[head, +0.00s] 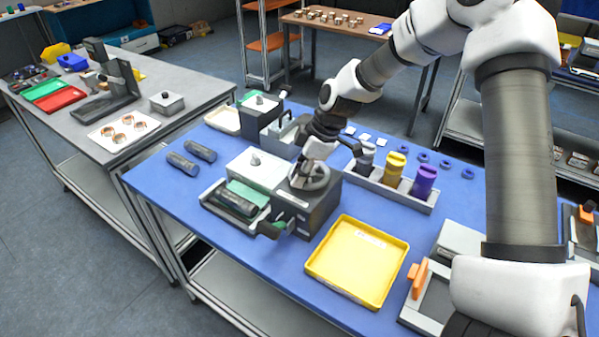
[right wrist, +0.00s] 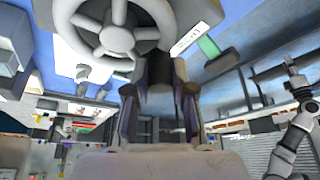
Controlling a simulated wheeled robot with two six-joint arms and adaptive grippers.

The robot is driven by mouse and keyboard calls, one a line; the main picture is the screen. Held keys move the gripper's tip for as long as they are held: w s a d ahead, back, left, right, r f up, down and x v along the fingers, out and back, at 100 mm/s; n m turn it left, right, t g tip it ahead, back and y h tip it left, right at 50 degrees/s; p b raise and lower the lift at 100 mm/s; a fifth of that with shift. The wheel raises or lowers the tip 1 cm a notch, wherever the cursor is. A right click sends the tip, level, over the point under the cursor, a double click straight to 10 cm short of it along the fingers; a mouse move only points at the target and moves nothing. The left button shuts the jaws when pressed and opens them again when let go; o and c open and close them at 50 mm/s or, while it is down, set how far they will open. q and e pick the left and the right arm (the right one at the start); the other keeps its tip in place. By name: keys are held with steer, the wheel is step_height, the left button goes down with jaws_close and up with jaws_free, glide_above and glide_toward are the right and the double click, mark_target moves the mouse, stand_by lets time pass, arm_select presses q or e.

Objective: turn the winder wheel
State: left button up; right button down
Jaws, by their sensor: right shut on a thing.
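The winder wheel (head: 318,178) is a grey spoked wheel on top of a dark winder box (head: 318,208) on the blue table. It also fills the top of the right wrist view (right wrist: 118,30). My right gripper (head: 301,182) points down at the left side of the wheel and is shut on the wheel. Its fingers (right wrist: 165,85) show beside the rim in the right wrist view; the exact contact is hidden. An arm that looks like my left one shows at the right wrist view's right edge; its gripper (right wrist: 290,65) is too small to judge.
A yellow tray (head: 358,262) lies right of the winder. A grey holder (head: 390,190) with several coloured cylinders stands behind it. A grey tray (head: 212,205) with dark and green pieces adjoins it on the left. Two dark cylinders (head: 183,163) lie farther left.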

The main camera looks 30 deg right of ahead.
steer(key=shift+w+r+m, duration=0.1)
steer(key=shift+w+m, duration=0.05)
steer(key=shift+m, duration=0.15)
